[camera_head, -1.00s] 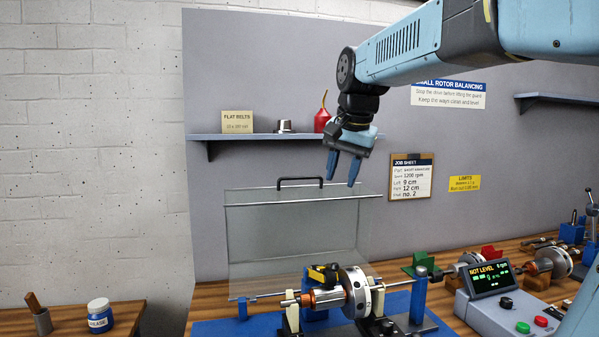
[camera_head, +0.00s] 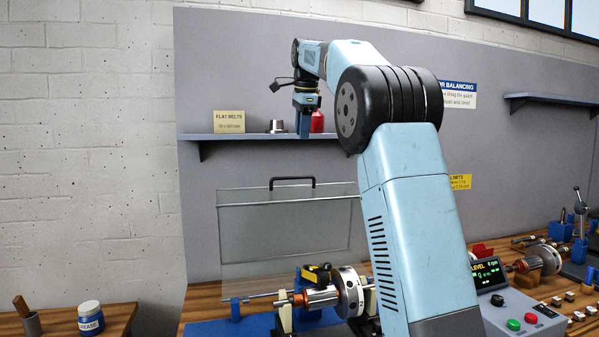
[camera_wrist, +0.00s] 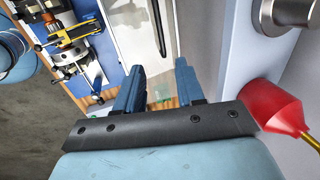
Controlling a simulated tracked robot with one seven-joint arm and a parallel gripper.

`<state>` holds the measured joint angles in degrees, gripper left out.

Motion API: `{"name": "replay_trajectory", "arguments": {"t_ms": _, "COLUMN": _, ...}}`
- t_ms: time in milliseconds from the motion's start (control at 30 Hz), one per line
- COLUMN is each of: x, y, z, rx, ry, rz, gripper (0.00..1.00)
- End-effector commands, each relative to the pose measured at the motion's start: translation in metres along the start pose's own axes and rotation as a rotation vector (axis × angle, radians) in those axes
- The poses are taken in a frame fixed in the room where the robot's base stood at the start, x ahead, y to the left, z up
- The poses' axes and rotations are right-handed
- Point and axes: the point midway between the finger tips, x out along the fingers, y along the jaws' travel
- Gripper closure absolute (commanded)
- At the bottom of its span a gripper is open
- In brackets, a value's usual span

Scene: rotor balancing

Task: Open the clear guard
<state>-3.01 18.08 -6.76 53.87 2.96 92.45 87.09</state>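The clear guard (camera_head: 290,225) stands upright behind the rotor (camera_head: 350,291), with a black handle (camera_head: 292,181) along its top edge. The rotor in front is uncovered. My gripper (camera_head: 303,137) points down above the guard's handle, clear of it, in front of the shelf. In the wrist view my gripper (camera_wrist: 158,68) has its two blue fingers apart with nothing between them. The dark handle also shows there (camera_wrist: 157,26), beyond the fingertips. My arm hides the right edge of the guard.
A shelf (camera_head: 190,137) behind my gripper holds a flat-belts card (camera_head: 229,122), a metal cup (camera_head: 277,127) and a red oil can (camera_head: 318,122). A control box (camera_head: 520,314) stands at right. A grease jar (camera_head: 91,318) is on the left table.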

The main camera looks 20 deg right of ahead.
Motion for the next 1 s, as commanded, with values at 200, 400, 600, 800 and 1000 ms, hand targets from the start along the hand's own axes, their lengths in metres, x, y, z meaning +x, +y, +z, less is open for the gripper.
{"name": "replay_trajectory", "arguments": {"t_ms": 200, "x": 0.017, "y": -0.001, "z": 0.0, "rx": 0.008, "ry": 0.0, "rz": 0.004, "gripper": 0.62}}
{"name": "replay_trajectory", "arguments": {"t_ms": 400, "x": 0.05, "y": -0.001, "z": 0.0, "rx": 0.007, "ry": 0.0, "rz": 0.003, "gripper": 0.62}}
{"name": "replay_trajectory", "arguments": {"t_ms": 600, "x": 0.085, "y": -0.001, "z": 0.0, "rx": 0.006, "ry": 0.0, "rz": 0.003, "gripper": 0.62}}
{"name": "replay_trajectory", "arguments": {"t_ms": 800, "x": 0.116, "y": -0.001, "z": -0.001, "rx": 0.007, "ry": 0.001, "rz": 0.003, "gripper": 0.62}}
{"name": "replay_trajectory", "arguments": {"t_ms": 1000, "x": 0.133, "y": -0.001, "z": -0.002, "rx": 0.007, "ry": 0.001, "rz": 0.0, "gripper": 0.62}}
